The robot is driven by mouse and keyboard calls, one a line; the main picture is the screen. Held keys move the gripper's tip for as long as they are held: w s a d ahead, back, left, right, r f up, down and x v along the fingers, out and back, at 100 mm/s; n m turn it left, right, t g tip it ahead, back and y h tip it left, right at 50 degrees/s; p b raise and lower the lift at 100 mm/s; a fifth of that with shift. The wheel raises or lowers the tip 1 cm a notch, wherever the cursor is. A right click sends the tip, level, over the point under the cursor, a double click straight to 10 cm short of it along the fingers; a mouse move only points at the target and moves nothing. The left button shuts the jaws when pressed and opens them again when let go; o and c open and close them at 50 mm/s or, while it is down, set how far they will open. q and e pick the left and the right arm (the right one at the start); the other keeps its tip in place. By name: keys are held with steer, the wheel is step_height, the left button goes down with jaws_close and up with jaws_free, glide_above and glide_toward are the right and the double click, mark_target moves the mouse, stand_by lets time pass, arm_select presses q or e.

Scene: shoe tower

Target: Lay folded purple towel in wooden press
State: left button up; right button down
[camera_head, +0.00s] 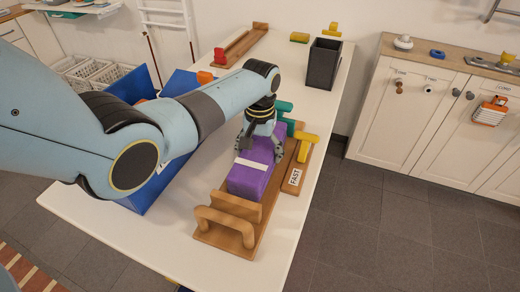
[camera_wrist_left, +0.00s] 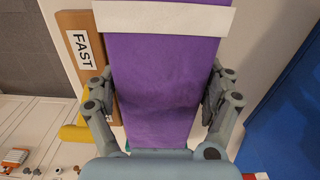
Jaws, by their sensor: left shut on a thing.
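The folded purple towel (camera_head: 252,172) with a white band lies lengthwise over the wooden press (camera_head: 225,232) on the white table. I cannot tell whether it rests on the base of the press or is held just above it. The press has an upright board and a looped handle at its near end. My left gripper (camera_head: 263,145) is shut on the far part of the towel, fingers on both sides. In the left wrist view the towel (camera_wrist_left: 158,80) fills the space between the fingertips (camera_wrist_left: 158,90). My right gripper is not in view.
A wooden board labelled FAST (camera_head: 294,178) with a yellow peg (camera_head: 304,146) lies right of the press. A blue bin (camera_head: 140,90) stands left. A black box (camera_head: 323,63) and a wooden tray (camera_head: 240,46) are at the back. The near right table is clear.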

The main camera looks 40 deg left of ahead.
arm_select(q)
steer(key=shift+f+b, duration=0.35)
steer(key=shift+f, duration=0.2)
stand_by(0.4)
steer(key=o, duration=1.2)
steer(key=shift+r, duration=0.15)
step_height(320, 180, up, 12)
steer(key=shift+f, duration=0.1)
steer(key=shift+s+f, duration=0.1)
